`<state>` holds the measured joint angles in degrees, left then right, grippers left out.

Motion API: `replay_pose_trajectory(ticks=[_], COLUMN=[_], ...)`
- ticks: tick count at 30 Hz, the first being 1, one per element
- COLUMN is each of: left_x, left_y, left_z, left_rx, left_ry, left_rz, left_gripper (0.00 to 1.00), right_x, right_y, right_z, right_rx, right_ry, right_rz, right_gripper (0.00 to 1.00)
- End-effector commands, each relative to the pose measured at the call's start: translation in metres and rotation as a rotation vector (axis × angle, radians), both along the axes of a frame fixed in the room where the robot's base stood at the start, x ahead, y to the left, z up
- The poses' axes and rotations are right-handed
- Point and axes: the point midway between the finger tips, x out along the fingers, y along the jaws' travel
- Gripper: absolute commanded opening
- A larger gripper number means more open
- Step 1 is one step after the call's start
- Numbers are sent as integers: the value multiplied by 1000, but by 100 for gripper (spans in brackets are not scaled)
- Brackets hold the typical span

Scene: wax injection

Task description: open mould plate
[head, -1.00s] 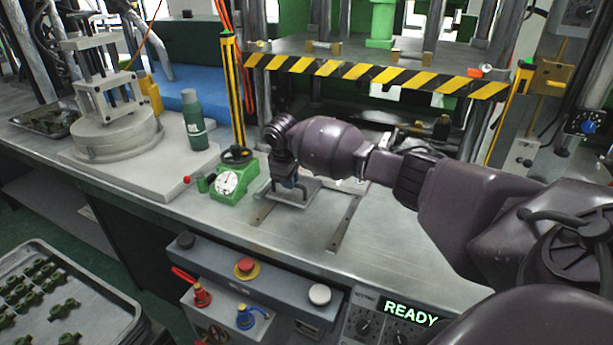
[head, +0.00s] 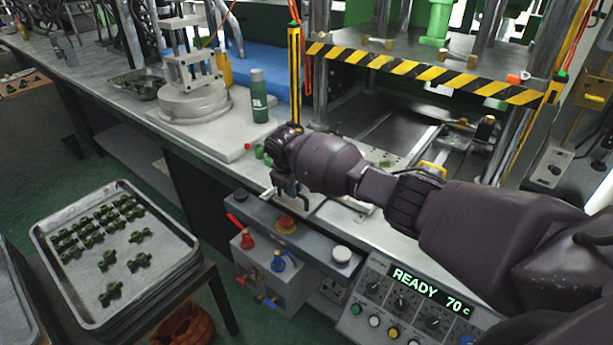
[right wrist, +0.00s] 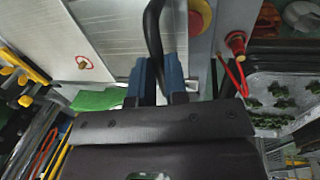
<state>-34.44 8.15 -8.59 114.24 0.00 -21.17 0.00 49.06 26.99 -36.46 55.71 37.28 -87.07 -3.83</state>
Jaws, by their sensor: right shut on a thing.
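My right gripper (head: 289,190) is at the front edge of the bench, low over a flat grey metal plate (head: 312,203), which I take to be the mould plate. The gripper and forearm hide much of the plate. In the right wrist view, the blue fingers of the gripper (right wrist: 161,88) are closed around a black bar-like handle (right wrist: 153,40). A flat grey surface (right wrist: 112,35) lies beyond the fingers; I cannot tell whether it is plate or bench. My left gripper is not in view.
The press with a striped guard bar (head: 430,72) stands behind. A control box with a red button (head: 286,224) is just below the gripper. A green bottle (head: 259,98) stands behind it. A tray of green parts (head: 75,292) is at lower left.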

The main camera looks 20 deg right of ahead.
Motion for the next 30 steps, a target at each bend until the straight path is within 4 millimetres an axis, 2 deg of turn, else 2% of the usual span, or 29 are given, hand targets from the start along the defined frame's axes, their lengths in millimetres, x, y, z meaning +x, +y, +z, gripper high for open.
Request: replay_pose_trajectory(ticks=[1, 6, 20, 21, 25, 26, 30], left_x=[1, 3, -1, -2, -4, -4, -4], left_y=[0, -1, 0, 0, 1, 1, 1], left_z=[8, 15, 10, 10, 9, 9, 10], left_rx=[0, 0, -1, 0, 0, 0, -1], left_ry=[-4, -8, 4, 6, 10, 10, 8], left_rz=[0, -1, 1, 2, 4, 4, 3], left_gripper=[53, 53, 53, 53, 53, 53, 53], right_x=[-3, -7, -7, -7, -7, -7, -7], right_y=[5, 14, 15, 15, 16, 16, 17], right_z=[2, 0, -1, -1, -1, -1, -1], right_rx=[0, -2, -6, -6, -4, -4, -3], right_ry=[5, 4, 2, 2, 2, 2, 0], right_rz=[0, -1, -3, -3, -3, -3, -2], right_gripper=[0, 0, 0, 17, 36, 39, 39])
